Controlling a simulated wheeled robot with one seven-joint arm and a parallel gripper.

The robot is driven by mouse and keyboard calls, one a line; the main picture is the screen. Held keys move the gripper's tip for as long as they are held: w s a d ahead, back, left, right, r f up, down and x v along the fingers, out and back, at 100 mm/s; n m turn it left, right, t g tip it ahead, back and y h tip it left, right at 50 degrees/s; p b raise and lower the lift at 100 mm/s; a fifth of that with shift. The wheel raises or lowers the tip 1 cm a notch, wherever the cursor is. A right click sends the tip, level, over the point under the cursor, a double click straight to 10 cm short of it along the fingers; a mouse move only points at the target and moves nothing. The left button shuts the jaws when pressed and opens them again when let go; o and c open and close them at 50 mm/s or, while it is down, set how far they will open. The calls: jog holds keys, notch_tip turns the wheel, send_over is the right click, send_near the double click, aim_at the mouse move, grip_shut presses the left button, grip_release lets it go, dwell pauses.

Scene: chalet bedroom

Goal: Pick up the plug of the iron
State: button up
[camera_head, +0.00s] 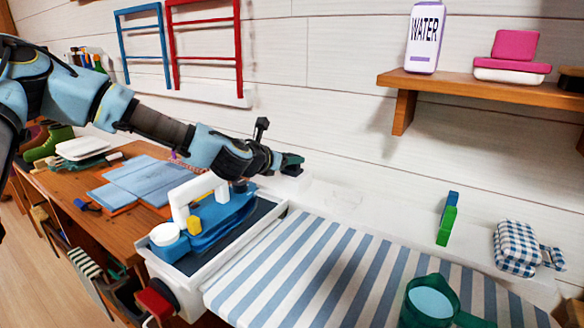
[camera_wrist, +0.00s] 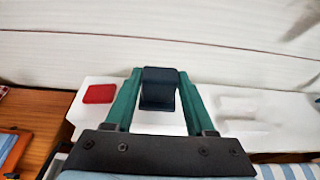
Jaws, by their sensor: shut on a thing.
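The plug (camera_wrist: 159,92) is a dark navy block in the wrist view. It sits between the two green fingers of my gripper (camera_wrist: 160,73), which are shut on its sides. In the head view my gripper (camera_head: 292,161) is at the wall behind the ironing board, just above a white block. The plug is too small and covered there to make out clearly. The blue iron (camera_head: 222,215) with a white handle rests on a dark-topped white stand left of the board. I cannot follow its cord to the plug.
A red square (camera_wrist: 99,94) lies on the white ledge left of my gripper. The striped ironing board (camera_head: 310,275) holds a green cup (camera_head: 428,305). Green and blue pegs (camera_head: 447,225) and a checked cloth item (camera_head: 517,248) are at the right. A wooden shelf (camera_head: 470,86) juts out above.

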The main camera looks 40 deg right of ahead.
grip_shut()
jog(key=shift+r, duration=0.1)
